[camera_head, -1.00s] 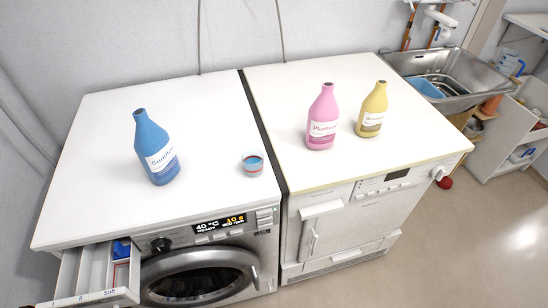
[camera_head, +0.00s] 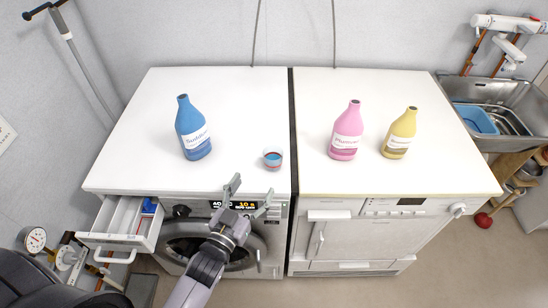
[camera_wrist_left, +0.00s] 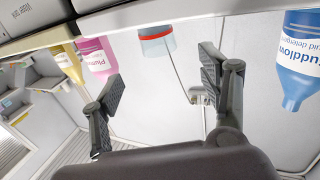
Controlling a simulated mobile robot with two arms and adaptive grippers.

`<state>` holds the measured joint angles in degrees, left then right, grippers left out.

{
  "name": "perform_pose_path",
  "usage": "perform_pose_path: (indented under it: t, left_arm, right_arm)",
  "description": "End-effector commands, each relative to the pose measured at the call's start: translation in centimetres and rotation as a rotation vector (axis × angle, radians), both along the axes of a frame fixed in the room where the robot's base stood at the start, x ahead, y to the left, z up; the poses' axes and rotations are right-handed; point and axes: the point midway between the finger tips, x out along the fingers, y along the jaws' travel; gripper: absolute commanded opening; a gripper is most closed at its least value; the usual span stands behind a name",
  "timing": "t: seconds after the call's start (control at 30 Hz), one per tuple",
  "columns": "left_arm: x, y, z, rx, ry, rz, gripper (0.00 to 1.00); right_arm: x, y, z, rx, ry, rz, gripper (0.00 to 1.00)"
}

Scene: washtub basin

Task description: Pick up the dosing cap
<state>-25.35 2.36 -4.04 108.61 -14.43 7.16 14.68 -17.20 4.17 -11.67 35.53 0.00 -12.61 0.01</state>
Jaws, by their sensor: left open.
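The dosing cap (camera_head: 272,159) is a small clear cup with a blue and red band. It stands on the white top of the washing machine, near its front right edge. It also shows in the left wrist view (camera_wrist_left: 156,42), upside down in that picture, ahead of the fingers. My left gripper (camera_head: 250,196) is open and empty, in front of the machine's front edge, below and left of the cap in the head view. Its two spread fingers (camera_wrist_left: 160,90) do not touch the cap. My right gripper is not in view.
A blue bottle (camera_head: 194,130) stands left of the cap. A pink bottle (camera_head: 346,132) and a yellow bottle (camera_head: 398,136) stand on the right machine. The detergent drawer (camera_head: 122,222) is pulled out at the front left. The worktop around the cap is clear.

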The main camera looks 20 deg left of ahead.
Motion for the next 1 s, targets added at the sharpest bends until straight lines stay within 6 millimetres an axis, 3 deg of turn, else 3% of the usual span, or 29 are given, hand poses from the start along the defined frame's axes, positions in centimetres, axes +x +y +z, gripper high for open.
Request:
perform_pose_path:
  t: [0.1, 0.3, 0.57, 0.83, 1.0]
  left_arm:
    - [2.6, -0.3, 0.4, -0.001, -0.003, -0.001, 0.69]
    - [6.1, -0.8, 0.2, -0.001, 0.000, 0.000, 0.69]
    - [7.9, -1.0, 0.1, -0.002, 0.001, 0.000, 0.69]
    - [11.4, -1.5, 0.1, -0.002, 0.000, 0.001, 0.69]
    - [12.6, -1.7, -0.1, 0.000, 0.001, 0.000, 0.69]
  right_arm:
    - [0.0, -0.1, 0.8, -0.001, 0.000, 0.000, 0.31]
    - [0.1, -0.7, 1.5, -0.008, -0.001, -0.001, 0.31]
    - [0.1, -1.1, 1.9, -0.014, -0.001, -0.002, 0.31]
    - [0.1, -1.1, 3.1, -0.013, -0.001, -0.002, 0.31]
    - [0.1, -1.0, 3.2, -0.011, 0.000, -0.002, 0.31]
